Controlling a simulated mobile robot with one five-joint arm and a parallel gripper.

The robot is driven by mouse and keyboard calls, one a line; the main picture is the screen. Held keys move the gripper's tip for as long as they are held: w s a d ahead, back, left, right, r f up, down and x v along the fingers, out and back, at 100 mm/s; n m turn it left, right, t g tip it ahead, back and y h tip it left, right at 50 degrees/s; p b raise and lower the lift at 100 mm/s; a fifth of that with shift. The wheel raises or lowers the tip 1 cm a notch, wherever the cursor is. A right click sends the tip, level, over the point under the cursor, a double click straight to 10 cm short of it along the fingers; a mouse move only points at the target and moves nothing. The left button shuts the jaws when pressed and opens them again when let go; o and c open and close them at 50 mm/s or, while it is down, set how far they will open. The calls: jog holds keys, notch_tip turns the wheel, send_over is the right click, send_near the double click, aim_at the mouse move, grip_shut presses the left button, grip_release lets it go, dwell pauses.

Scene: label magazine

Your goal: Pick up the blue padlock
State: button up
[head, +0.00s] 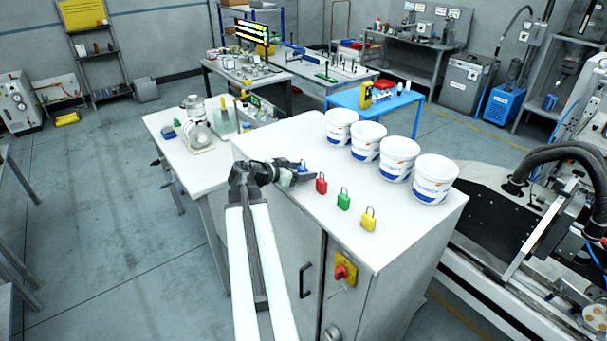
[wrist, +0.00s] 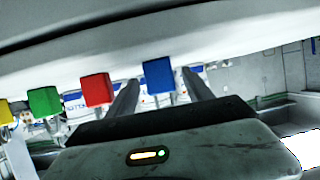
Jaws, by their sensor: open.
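The blue padlock (head: 303,167) stands on the white cabinet top (head: 290,143) at the left end of a row of padlocks, partly hidden by my gripper (head: 298,173). In the wrist view, which looks upside down, the blue padlock (wrist: 158,76) shows between the two dark fingers of my gripper (wrist: 160,78). The fingers are apart, one on each side of it. I cannot tell whether either finger touches it. My gripper is low over the cabinet top.
A red padlock (head: 321,183) stands close to the right of my gripper, then a green padlock (head: 343,199) and a yellow padlock (head: 368,219). Several white buckets (head: 398,158) stand behind them. A side table (head: 176,150) with equipment is at the left.

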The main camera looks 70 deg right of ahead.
jog(key=b+x, duration=0.1)
jog(key=x, duration=0.2)
jog(key=shift+s+d+f, duration=0.1)
jog(key=shift+d, duration=0.1)
grip_shut()
jog(key=shift+a, duration=0.1)
notch_tip(320, 180, up, 18)
jog(key=p, duration=1.8)
